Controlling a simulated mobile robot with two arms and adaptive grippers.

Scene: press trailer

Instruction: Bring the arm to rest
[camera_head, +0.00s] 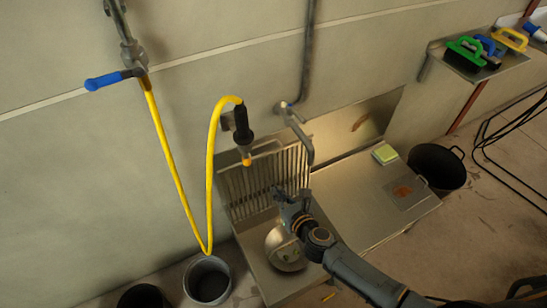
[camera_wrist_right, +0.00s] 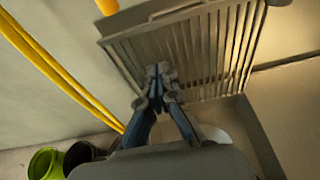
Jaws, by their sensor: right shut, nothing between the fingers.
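My right gripper (camera_head: 280,192) is in the middle of the head view, at the end of my dark arm that comes in from the lower right. It is in front of a slatted metal rack (camera_head: 240,190) and above a round metal pan or lid (camera_head: 284,250) in the sink. In the right wrist view the gripper (camera_wrist_right: 160,70) has its fingertips together with nothing between them, and the slatted rack (camera_wrist_right: 215,50) stands beyond it. Whether the fingers touch the rack I cannot tell. My left gripper does not show.
A yellow hose (camera_head: 210,150) hangs left of the rack, with a black spray nozzle (camera_head: 242,125) above it. A faucet (camera_head: 300,130) is on the wall. A steel counter (camera_head: 350,200) with a yellow-green sponge (camera_head: 385,154) extends right. Buckets (camera_head: 207,282) stand at lower left.

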